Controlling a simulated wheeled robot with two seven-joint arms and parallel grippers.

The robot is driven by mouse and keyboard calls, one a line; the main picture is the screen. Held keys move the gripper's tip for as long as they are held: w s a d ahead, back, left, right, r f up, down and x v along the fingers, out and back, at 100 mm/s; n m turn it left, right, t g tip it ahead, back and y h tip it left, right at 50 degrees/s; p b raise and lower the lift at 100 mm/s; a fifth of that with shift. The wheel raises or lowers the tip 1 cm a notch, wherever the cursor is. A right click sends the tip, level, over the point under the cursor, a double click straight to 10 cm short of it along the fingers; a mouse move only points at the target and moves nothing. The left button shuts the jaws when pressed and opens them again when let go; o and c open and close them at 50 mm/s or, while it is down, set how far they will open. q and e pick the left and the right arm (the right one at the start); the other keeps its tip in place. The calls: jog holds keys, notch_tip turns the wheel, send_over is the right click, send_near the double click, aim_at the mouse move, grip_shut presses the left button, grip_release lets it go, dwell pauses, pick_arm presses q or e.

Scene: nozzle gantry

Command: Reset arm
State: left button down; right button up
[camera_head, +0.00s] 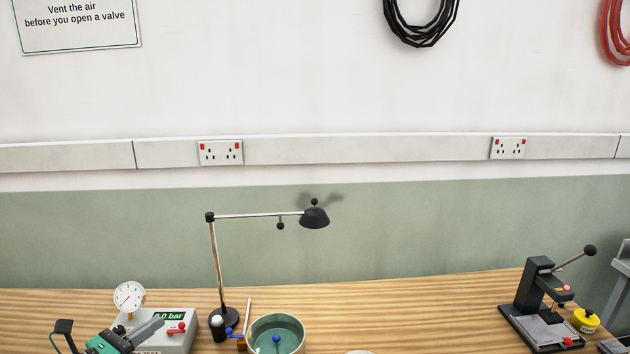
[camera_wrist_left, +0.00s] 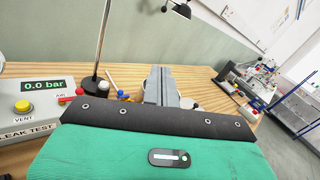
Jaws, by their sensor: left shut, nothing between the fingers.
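My left gripper (camera_head: 150,329) shows at the lower left of the head view, with a green-covered wrist behind its grey fingers. It is in front of the leak test box and points to the right and away. In the left wrist view the grey fingers (camera_wrist_left: 160,86) are together above the wooden bench, with nothing between them. My right gripper is in neither view.
The leak test box (camera_head: 180,318) reads 0.0 bar and carries a round gauge (camera_head: 129,297). A desk lamp (camera_head: 214,265) and a round tub (camera_head: 277,338) stand to its right. A lever press (camera_head: 540,300) and a yellow pot (camera_head: 586,320) are at far right. The bench between is mostly clear.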

pick_arm(q)
jog(key=s+f+n+g+y, duration=0.1)
jog(key=s+f+n+y, duration=0.55)
jog(key=n, duration=0.85)
jog(key=s+f+n+y, duration=0.5)
jog(key=n+y, duration=0.2)
jog(key=n, duration=0.8)
jog(key=s+d+f+n+g+h, duration=0.2)
jog(key=s+d+f+n+g, duration=0.3)
jog(key=s, duration=0.4)
jog(key=s+d+f+n+g+h, duration=0.2)
jog(key=s+d+f+g, duration=0.35)
jog(key=s, duration=0.35)
notch_tip(320, 180, down, 38)
jog(key=s+d+g+b, duration=0.2)
jog(key=b, duration=0.4)
jog(key=s+a+f+b, duration=0.2)
jog(key=s+f, duration=0.7)
jog(key=f, duration=0.2)
jog(key=s+a+f+b, duration=0.2)
jog(key=s+f, duration=0.7)
jog(key=f, duration=0.2)
jog(key=shift+s+g, duration=0.15)
jog(key=shift+g, duration=0.3)
